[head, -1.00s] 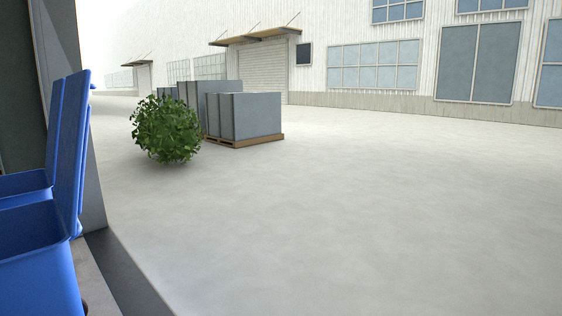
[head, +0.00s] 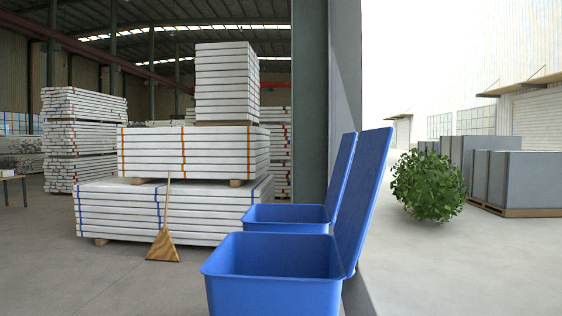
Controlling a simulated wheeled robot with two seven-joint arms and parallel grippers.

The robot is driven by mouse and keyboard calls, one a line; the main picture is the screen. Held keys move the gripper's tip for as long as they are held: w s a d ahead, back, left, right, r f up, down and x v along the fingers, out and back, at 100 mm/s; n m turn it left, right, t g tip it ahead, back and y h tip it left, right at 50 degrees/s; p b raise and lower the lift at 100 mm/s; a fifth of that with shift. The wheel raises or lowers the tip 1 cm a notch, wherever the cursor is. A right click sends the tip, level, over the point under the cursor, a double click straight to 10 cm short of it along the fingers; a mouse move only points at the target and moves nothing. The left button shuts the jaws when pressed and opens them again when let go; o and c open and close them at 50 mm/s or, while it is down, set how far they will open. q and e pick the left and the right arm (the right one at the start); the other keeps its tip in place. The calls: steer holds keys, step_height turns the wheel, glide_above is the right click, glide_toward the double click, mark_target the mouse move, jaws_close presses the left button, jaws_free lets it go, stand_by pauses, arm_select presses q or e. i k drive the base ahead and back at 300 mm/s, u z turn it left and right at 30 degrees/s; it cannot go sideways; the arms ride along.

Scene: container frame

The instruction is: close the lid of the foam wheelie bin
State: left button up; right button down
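Two blue wheelie bins stand one behind the other in the head view, right of centre. The nearer bin (head: 270,283) has its lid (head: 364,198) open, standing up and leaning a little to the right from its right edge. The farther bin (head: 285,227) also has its lid (head: 341,175) open and upright, partly hidden behind the nearer lid. I cannot tell from the picture which one is the foam bin. The lower part of the nearer bin is cut off by the frame. Neither of my grippers shows.
A broom (head: 164,240) leans on stacked white packs (head: 150,212) at the left. A grey pillar (head: 345,75) stands behind the bins. Outside at the right are a green bush (head: 428,186) and grey panels on a pallet (head: 515,181). The floor (head: 110,280) left of the bins is clear.

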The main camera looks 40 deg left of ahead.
mark_target(366, 174)
steer(key=u, duration=0.65)
steer(key=i, duration=1.4)
steer(key=u, duration=0.45)
